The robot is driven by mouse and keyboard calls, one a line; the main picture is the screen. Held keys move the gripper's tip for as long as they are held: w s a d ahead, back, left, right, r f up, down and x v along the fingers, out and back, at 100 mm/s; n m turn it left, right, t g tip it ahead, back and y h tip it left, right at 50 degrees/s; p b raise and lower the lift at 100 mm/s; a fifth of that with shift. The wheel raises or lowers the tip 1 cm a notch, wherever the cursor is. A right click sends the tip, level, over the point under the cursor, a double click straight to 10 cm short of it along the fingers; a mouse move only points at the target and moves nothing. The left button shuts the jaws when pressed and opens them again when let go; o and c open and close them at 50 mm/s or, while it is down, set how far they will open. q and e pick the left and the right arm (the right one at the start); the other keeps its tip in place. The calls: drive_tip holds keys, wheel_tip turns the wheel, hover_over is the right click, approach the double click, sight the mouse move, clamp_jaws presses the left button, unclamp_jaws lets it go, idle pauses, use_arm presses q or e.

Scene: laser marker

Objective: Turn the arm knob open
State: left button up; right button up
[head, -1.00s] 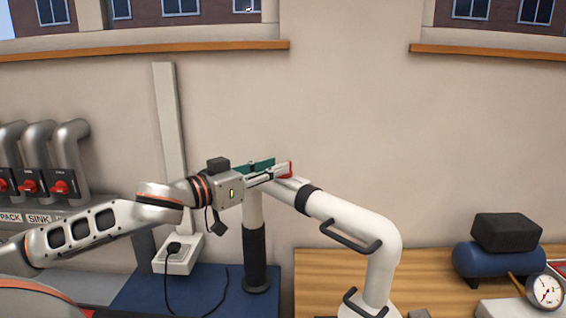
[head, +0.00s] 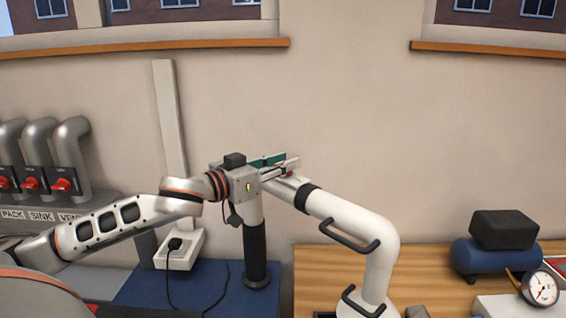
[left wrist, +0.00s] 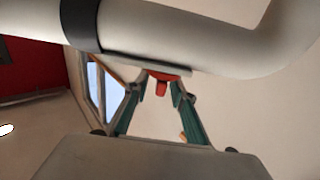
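The white extraction arm (head: 343,215) rises from the bench and bends to the left; it crosses the top of the left wrist view (left wrist: 180,25). A red knob (left wrist: 161,86) sits on its underside in that view. In the head view only a small bit of red shows behind my gripper. My left gripper (head: 292,167) is at the arm's upper end. Its two teal fingers are open, one on each side of the knob, with gaps visible between fingers and knob. Whether a fingertip touches the knob is unclear. My right gripper is not in view.
A white post with a dark sleeve (head: 256,255) stands below my left gripper. Handles (head: 350,236) stick out from the extraction arm. A power strip (head: 180,250) with a cable is at left, pipes with red switches (head: 62,183) further left. A blue compressor (head: 495,258) stands at right.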

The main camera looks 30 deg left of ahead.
use_arm(q)
clamp_jaws()
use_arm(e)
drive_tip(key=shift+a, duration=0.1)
